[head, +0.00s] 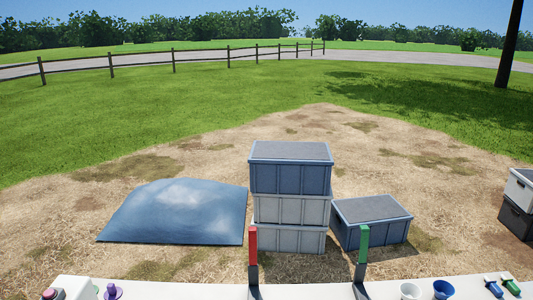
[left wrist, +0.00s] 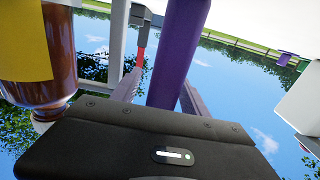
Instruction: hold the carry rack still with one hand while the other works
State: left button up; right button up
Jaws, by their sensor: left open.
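My left gripper (left wrist: 160,78) shows only in the left wrist view, its black body across the bottom. Its two greyish fingers stand apart, on either side of a thick purple bar (left wrist: 178,45). I cannot tell whether they touch the bar. The bar may be the carry rack's handle; no whole rack shows. A brown bottle (left wrist: 62,60) with a yellow label is close at the left, beside a pale grey upright (left wrist: 117,45). My right gripper is in neither view.
In the head view, a white tabletop (head: 320,290) crosses the bottom edge. A red-topped post (head: 253,238) and a green-topped post (head: 363,237) rise there. White cup (head: 410,290) and blue cup (head: 443,289) stand at right. Stacked crates (head: 290,178) and a blue tarp (head: 178,210) lie beyond.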

pick_arm(q)
notch_tip(320, 180, up, 10)
jog(key=shift+f, duration=0.2)
dwell(0.3)
